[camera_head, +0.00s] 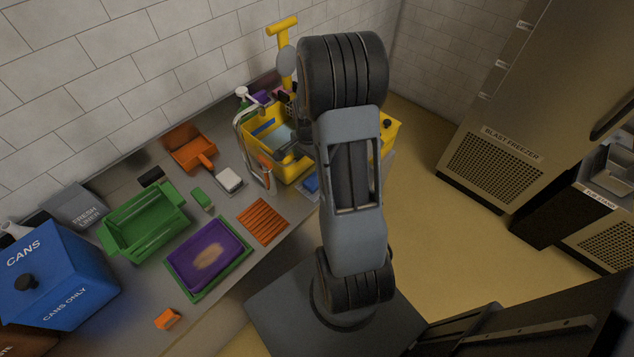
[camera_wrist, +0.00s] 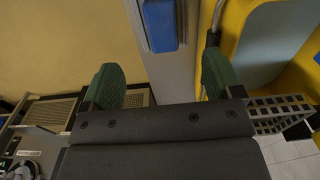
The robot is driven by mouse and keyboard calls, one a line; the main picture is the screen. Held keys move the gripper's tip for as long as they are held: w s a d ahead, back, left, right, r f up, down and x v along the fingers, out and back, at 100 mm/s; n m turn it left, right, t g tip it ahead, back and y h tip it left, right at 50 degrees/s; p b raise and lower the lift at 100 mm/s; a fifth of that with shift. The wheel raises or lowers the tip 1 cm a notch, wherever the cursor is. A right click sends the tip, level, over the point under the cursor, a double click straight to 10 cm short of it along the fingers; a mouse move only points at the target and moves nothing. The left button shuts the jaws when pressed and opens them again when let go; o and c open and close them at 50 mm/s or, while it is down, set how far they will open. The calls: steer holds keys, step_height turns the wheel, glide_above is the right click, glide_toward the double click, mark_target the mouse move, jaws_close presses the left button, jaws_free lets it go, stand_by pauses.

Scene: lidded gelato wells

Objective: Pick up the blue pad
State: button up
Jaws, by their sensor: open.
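The blue pad (camera_head: 311,183) lies at the counter's edge, just in front of the yellow bucket, partly hidden by my arm in the head view. In the wrist view a blue block (camera_wrist: 159,24), which looks like this pad, lies on a grey strip at the top, cut off by the frame edge. My gripper (camera_wrist: 160,80) shows two green fingers, apart and with nothing between them. The blue block is ahead of the fingers, roughly in line with the gap. In the head view the gripper is hidden by my arm.
An orange ribbed mat (camera_head: 262,221), a white block (camera_head: 229,179) and a green tub (camera_head: 144,223) lie further left. Open floor (camera_head: 420,200) is to the right.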

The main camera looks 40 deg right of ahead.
glide_above(311, 182)
steer(key=f, duration=0.8)
steer(key=shift+s+f+b, duration=0.2)
steer(key=shift+f+b, duration=0.05)
steer(key=shift+b, duration=0.05)
steer(key=shift+w+f, duration=0.1)
steer(key=shift+f, duration=2.8)
steer(key=c, duration=1)
steer(key=shift+r, duration=0.1)
